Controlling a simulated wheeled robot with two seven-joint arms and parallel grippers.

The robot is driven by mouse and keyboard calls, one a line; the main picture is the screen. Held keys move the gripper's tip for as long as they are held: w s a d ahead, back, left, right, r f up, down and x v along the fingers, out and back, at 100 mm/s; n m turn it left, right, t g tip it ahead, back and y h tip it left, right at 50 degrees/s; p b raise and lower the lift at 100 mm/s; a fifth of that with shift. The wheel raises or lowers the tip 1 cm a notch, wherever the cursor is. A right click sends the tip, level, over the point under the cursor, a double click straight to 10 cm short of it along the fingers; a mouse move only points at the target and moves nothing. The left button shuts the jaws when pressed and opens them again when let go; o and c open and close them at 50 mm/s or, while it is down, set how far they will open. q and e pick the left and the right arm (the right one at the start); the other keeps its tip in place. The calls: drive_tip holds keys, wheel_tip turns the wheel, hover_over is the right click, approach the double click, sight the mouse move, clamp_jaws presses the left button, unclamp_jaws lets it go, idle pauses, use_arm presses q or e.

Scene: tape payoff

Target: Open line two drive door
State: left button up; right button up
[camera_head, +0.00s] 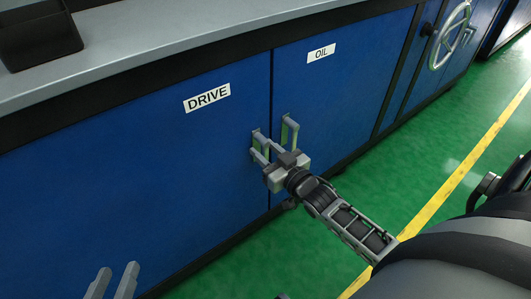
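The blue drive door (150,165) bears a white DRIVE label (207,97) and looks closed, flush with the cabinet front. Its grey handle (257,137) is near the door's right edge. My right gripper (266,150) is at this handle, with its fingers pointing at the door on either side of the handle bar. The bar is partly hidden by the fingers, and I cannot tell whether they clamp it. My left gripper (117,272) shows only its two fingertips at the bottom left. They are apart with nothing between them, away from the handle.
The blue oil door (340,90) is closed beside the drive door, its handle (290,131) close to my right gripper. A grey countertop (150,45) with a dark box (38,35) runs above. A handwheel (450,36) is farther right. Green floor (400,180) with a yellow line is clear.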

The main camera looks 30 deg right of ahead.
drive_tip(key=shift+w, duration=0.1)
clamp_jaws()
